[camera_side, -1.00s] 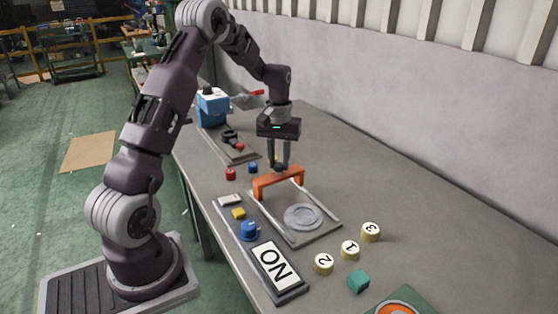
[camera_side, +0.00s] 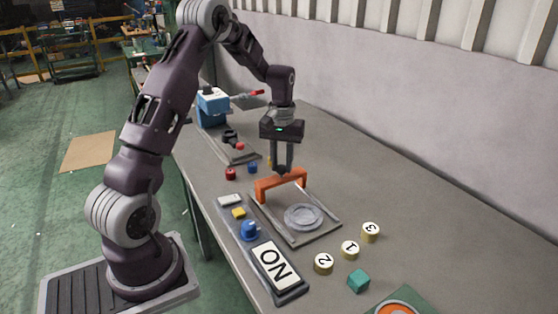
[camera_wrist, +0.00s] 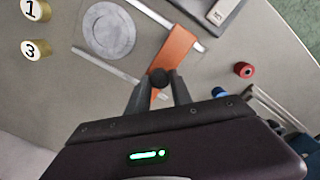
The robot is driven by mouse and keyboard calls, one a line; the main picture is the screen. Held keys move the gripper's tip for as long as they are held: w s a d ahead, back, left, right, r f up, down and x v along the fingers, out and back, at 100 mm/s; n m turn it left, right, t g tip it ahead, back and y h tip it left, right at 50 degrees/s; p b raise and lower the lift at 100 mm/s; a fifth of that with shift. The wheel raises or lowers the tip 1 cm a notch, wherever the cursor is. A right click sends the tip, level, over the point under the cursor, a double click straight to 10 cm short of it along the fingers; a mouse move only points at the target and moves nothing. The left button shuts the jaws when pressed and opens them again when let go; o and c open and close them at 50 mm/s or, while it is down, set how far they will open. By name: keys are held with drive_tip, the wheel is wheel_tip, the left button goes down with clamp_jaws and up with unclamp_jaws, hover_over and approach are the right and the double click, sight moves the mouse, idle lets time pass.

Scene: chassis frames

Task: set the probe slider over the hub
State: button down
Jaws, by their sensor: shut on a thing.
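The probe slider is an orange bridge (camera_side: 281,183) spanning two pale rails, near their far end. The hub is a round grey disc (camera_side: 304,216) on the plate between the rails, nearer the camera than the bridge. My gripper (camera_side: 282,169) is directly above the bridge, pointing down, with its fingers shut on the slider's dark knob. In the wrist view, the knob (camera_wrist: 158,77) sits between the fingertips, at the edge of the orange bridge (camera_wrist: 176,50). The hub (camera_wrist: 109,29) is fully in view there, apart from the bridge.
Numbered pucks (camera_side: 350,250) and a teal cube (camera_side: 359,281) stand to the right. A red button (camera_side: 230,173) is behind. The table by the wall is clear.

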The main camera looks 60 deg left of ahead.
drive_tip(key=d, duration=1.2)
drive_tip(key=shift+d, duration=0.15)
drive_tip(key=c, duration=1.1)
unclamp_jaws()
drive_tip(key=shift+c, duration=0.2)
wheel_tip(320, 180, up, 7)
drive_tip(key=shift+r, duration=0.15)
